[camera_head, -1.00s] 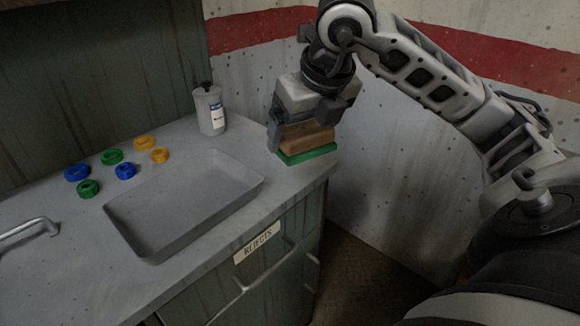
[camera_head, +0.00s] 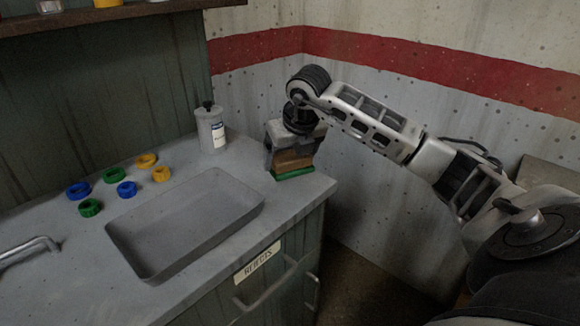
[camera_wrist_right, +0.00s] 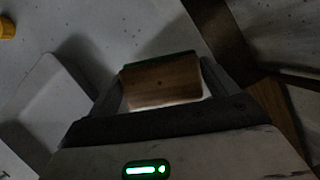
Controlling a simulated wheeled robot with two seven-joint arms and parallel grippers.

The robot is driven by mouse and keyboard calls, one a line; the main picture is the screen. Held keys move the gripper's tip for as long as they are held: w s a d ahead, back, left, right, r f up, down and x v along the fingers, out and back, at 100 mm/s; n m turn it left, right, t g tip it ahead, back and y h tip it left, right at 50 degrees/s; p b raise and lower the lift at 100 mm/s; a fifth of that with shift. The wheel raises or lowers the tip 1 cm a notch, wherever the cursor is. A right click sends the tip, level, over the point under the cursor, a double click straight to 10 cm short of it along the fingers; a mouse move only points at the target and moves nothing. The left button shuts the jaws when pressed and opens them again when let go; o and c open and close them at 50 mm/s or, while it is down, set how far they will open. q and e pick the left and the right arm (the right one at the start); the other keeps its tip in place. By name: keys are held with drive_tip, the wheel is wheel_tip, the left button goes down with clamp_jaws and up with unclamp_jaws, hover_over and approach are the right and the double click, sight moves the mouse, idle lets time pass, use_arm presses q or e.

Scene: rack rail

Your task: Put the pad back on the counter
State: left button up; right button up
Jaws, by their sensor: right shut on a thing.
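The pad, a wooden-brown block (camera_head: 293,158) with a green underside (camera_head: 294,174), is at the back right end of the grey counter (camera_head: 250,160). My right gripper (camera_head: 292,155) points down from above and is shut on the brown part. In the right wrist view the brown top of the pad (camera_wrist_right: 161,82) sits between the two fingers. The green side faces down at counter level; I cannot tell whether it touches the surface. My left gripper is not in view.
A white bottle with a dark cap (camera_head: 211,128) stands left of the pad. A shallow grey tray (camera_head: 185,222) lies in front, with several blue, green and yellow rings (camera_head: 127,188) behind its left side. The counter's right edge and the wall are close to the pad.

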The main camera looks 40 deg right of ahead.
sight(290, 168)
drive_tip(key=shift+w+d+f, duration=0.1)
drive_tip(key=shift+w+f, duration=0.05)
drive_tip(key=shift+f, duration=1.75)
drive_tip(key=o, duration=0.8)
drive_tip(key=shift+r, duration=0.15)
drive_tip(key=v, duration=1.2)
drive_tip(key=shift+r, duration=0.1)
